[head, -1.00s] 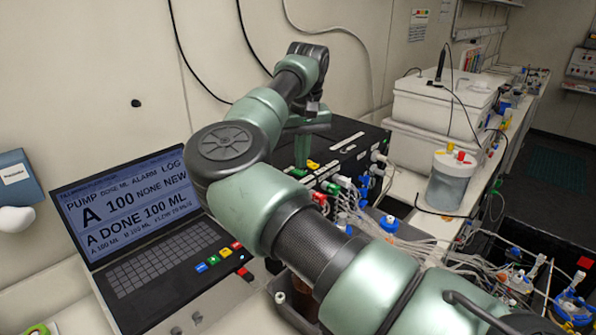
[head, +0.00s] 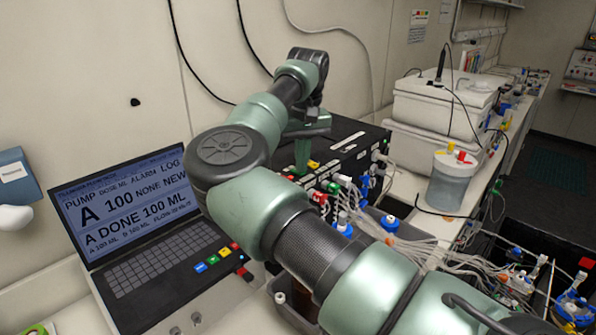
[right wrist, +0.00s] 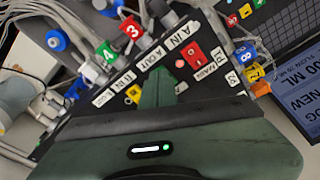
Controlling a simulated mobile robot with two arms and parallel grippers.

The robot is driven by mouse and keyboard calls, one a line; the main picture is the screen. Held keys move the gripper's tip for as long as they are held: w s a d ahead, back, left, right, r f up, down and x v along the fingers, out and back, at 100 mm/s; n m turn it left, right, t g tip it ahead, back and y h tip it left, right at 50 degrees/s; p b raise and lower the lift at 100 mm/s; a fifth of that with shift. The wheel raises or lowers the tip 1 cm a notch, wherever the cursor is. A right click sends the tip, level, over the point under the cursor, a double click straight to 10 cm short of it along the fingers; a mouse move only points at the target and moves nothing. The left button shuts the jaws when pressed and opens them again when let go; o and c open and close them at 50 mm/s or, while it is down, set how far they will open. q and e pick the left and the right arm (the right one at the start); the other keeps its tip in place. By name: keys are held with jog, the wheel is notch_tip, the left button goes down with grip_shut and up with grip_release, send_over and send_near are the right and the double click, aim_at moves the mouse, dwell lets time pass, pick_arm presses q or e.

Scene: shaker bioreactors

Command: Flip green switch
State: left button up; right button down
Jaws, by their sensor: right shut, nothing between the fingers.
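My right gripper (head: 301,172) is shut and empty, pointing down at the near end of the black control box (head: 352,150). In the right wrist view its green fingers (right wrist: 158,92) reach the labelled panel between a yellow switch (right wrist: 133,93) and a red switch (right wrist: 193,57). I cannot make out the green switch; the fingers cover that part of the panel, and a small green patch beside them is unclear. Whether the fingertips touch the panel cannot be told. My left gripper is not in view.
Numbered plugs, including a green tag (right wrist: 106,51) and a red tag (right wrist: 131,29), with tubes crowd the box's edge. A laptop (head: 145,240) stands at left. White boxes (head: 435,105) and a lidded jar (head: 452,185) stand to the right.

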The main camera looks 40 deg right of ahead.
notch_tip(320, 180, up, 7)
jog(key=p, duration=0.5)
dwell(0.5)
jog(key=shift+f, duration=0.15)
dwell(0.4)
